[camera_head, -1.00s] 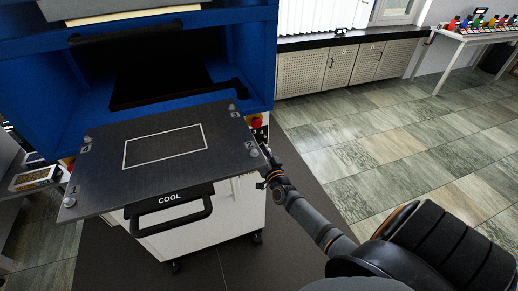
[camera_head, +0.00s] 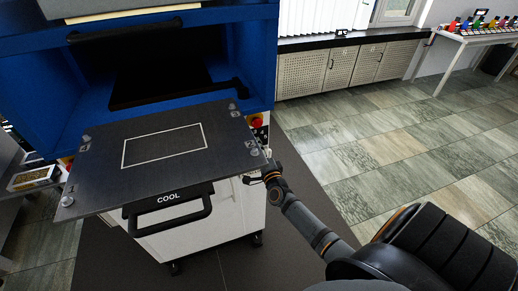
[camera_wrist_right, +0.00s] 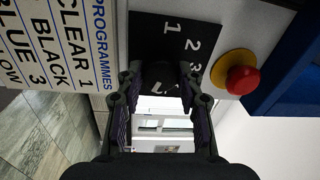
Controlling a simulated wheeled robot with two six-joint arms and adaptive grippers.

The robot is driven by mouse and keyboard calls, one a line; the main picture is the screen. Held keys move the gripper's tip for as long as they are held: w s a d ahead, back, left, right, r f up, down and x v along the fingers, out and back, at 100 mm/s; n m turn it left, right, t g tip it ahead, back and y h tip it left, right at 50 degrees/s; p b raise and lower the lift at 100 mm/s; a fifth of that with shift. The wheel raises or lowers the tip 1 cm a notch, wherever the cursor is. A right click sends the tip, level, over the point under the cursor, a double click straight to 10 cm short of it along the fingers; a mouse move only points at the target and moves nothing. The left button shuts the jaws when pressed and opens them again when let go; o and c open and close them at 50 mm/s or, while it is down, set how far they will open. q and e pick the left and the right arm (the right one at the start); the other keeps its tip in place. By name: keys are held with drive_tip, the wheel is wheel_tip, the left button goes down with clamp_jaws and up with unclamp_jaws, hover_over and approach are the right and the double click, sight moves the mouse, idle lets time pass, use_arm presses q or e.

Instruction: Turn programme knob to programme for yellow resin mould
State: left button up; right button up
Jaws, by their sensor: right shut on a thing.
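The dark programme knob (camera_wrist_right: 163,82) is in the right wrist view, in front of a black dial plate (camera_wrist_right: 168,32) marked 1, 2 and 3. A small white mark shows on the knob; which number it points to I cannot tell. My right gripper (camera_wrist_right: 161,76) is shut on the knob, one finger on each side. In the head view my right gripper (camera_head: 262,174) is at the press's right side, below the plate corner; the knob is hidden there. My left gripper is not in view. A PROGRAMMES sign (camera_wrist_right: 62,45) reads CLEAR 1, BLACK, BLUE 3; the bottom line is cut to "LOW".
A red stop button (camera_wrist_right: 242,80) on a yellow base sits close beside the dial. The dark press plate (camera_head: 110,165), with a COOL handle (camera_head: 170,215) below, juts out above my right gripper. Tiled floor (camera_head: 400,150) to the right is free.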

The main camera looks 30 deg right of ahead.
drive_tip(key=shift+f+m, duration=0.1)
drive_tip(key=shift+m, duration=0.8)
drive_tip(key=o, duration=1.2)
drive_tip(key=shift+s, duration=0.1)
drive_tip(key=v, duration=1.2)
drive_tip(key=shift+a, duration=0.1)
